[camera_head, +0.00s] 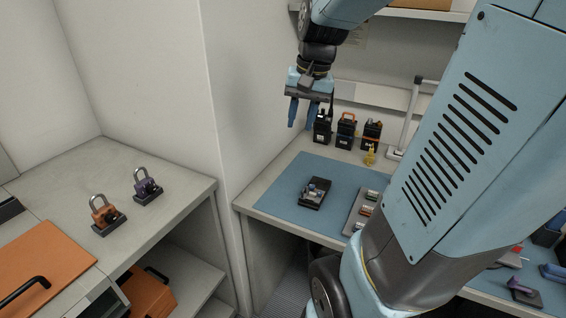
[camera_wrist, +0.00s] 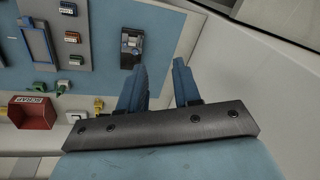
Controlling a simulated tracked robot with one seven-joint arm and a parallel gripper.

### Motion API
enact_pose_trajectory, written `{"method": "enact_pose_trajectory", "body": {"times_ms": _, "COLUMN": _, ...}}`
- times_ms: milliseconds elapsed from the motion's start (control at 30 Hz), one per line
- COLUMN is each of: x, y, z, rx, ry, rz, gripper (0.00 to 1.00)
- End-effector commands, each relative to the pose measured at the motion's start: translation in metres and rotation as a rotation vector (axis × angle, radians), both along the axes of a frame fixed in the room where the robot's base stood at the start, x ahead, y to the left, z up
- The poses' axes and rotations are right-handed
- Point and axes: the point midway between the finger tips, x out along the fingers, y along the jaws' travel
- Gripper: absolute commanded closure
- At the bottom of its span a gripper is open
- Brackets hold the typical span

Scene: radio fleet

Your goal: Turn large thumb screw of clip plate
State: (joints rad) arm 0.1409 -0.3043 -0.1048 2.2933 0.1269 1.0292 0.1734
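A small dark plate with a grey and bluish fitting on it (camera_head: 315,193) lies on the blue mat; I take it for the clip plate. It also shows in the wrist view (camera_wrist: 131,47), near the top, beyond the left finger. A small round knob seems to stand on it, but it is too small to tell which screw is the large thumb screw. My gripper (camera_head: 301,126) hangs high above the table's back left, apart from the plate. In the wrist view its two blue fingers (camera_wrist: 158,66) are spread with nothing between them.
The blue mat (camera_head: 275,188) is clear around the plate. A grey tray with small connectors (camera_head: 354,217) lies to its right. Several black battery-like blocks (camera_head: 346,131) stand behind. Two padlock-like fixtures (camera_head: 146,187) stand on the left counter. A red scrap bin (camera_wrist: 33,113) shows in the wrist view.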

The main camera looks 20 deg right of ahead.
Motion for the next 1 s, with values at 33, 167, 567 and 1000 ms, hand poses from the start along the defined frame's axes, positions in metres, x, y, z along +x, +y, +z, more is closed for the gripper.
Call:
{"method": "enact_pose_trajectory", "body": {"times_ms": 33, "x": 0.01, "y": -0.009, "z": -0.007, "rx": 0.019, "ry": 0.035, "rz": -0.04, "gripper": 0.67}}
{"method": "enact_pose_trajectory", "body": {"times_ms": 167, "x": 0.031, "y": -0.031, "z": -0.024, "rx": 0.067, "ry": 0.115, "rz": -0.147, "gripper": 0.67}}
{"method": "enact_pose_trajectory", "body": {"times_ms": 567, "x": 0.08, "y": -0.107, "z": -0.094, "rx": 0.191, "ry": 0.356, "rz": -0.47, "gripper": 0.67}}
{"method": "enact_pose_trajectory", "body": {"times_ms": 1000, "x": 0.093, "y": -0.141, "z": -0.136, "rx": 0.238, "ry": 0.46, "rz": -0.616, "gripper": 0.67}}
